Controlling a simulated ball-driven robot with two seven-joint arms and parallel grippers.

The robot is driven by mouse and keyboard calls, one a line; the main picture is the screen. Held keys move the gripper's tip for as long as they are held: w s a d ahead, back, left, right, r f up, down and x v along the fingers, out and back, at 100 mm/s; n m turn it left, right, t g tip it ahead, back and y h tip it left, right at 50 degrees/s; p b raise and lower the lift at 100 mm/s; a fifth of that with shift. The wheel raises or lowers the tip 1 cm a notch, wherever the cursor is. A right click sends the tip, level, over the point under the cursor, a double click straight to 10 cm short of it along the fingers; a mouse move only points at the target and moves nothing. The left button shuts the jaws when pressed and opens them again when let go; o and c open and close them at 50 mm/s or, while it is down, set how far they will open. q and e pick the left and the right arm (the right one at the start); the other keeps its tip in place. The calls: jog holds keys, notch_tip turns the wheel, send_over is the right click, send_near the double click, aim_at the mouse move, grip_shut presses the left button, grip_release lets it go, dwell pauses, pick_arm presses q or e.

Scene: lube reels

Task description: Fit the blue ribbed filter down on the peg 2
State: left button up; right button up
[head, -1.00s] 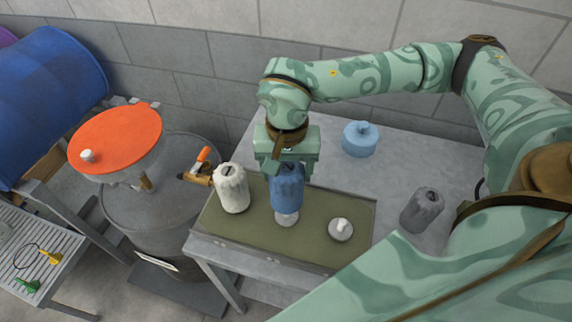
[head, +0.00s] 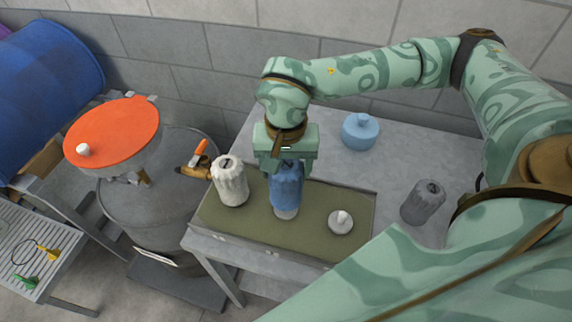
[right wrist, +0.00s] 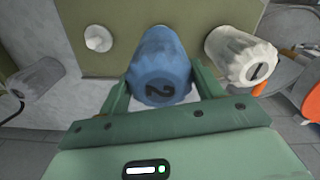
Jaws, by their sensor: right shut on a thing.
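The blue ribbed filter (head: 286,188) is upright between the fingers of my right gripper (head: 287,166), which is shut on it from above. In the right wrist view the filter (right wrist: 163,62) shows a dark 2 on its end. The pale round base of peg 2 (head: 286,213) shows just below the filter. The peg's shaft is hidden, and I cannot tell how far the filter is down on it. The white filter (head: 230,182), marked 1 in the right wrist view, stands on the left of the olive mat (head: 310,240). My left gripper is not in view.
A bare peg (head: 341,221) stands on the mat's right side. A grey filter (head: 423,203) and a light blue jar (head: 360,132) stand on the grey table.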

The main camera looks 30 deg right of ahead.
jog(key=shift+f+b, duration=1.55)
jog(key=shift+f, duration=0.8)
jog(key=o, duration=1.5)
notch_tip(320, 180, up, 16)
jog(key=shift+r+p, duration=0.2)
jog(key=shift+p, duration=0.55)
